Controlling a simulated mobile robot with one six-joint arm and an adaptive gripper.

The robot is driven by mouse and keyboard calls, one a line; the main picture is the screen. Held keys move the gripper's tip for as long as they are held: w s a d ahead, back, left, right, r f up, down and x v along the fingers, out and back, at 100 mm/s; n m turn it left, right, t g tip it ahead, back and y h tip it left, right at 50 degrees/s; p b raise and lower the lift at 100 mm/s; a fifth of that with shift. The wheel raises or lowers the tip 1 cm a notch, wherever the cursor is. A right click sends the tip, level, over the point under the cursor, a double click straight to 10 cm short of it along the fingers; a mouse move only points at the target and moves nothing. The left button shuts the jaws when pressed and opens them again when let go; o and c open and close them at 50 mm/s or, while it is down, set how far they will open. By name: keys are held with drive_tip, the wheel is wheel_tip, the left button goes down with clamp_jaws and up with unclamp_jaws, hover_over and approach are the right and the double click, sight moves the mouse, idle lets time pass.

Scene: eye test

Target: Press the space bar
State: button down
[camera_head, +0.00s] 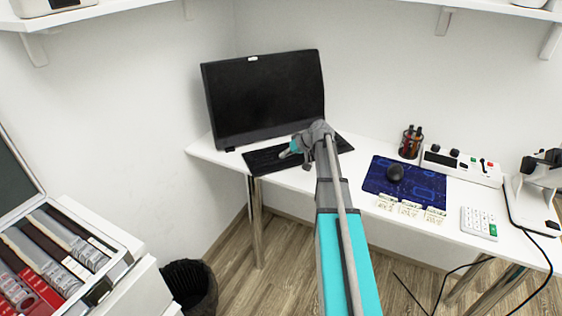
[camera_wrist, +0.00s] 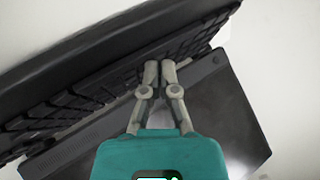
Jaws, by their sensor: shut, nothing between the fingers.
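A black keyboard (camera_head: 262,161) lies on the white desk in front of a dark screen. It also shows in the wrist view (camera_wrist: 50,122), running diagonally, with a smooth dark panel (camera_wrist: 215,105) along its near side. My gripper (camera_head: 284,155) is over the keyboard, its two grey fingers together and empty. In the wrist view, the fingertips (camera_wrist: 160,70) overlap the near rows of keys, close to the edge of the panel. I cannot tell whether they touch a key. I cannot make out the space bar; the fingers hide part of the near rows.
The dark screen (camera_head: 265,97) stands behind the keyboard. To the right, a blue mat (camera_head: 432,190) holds a black mouse (camera_head: 395,173), near a pen cup (camera_head: 411,142) and a white keypad (camera_head: 479,222). A bin (camera_head: 190,287) stands on the floor.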

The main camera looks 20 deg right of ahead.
sight(284, 160)
drive_tip(key=shift+f+b, duration=0.4)
idle(0.5)
drive_tip(key=shift+r, duration=0.1)
idle(0.3)
drive_tip(key=shift+r+p, duration=0.8)
drive_tip(key=shift+p, duration=0.1)
drive_tip(key=shift+r, duration=0.1)
wheel_tip(284, 160, up, 5)
drive_tip(key=p, duration=0.5)
idle(0.9)
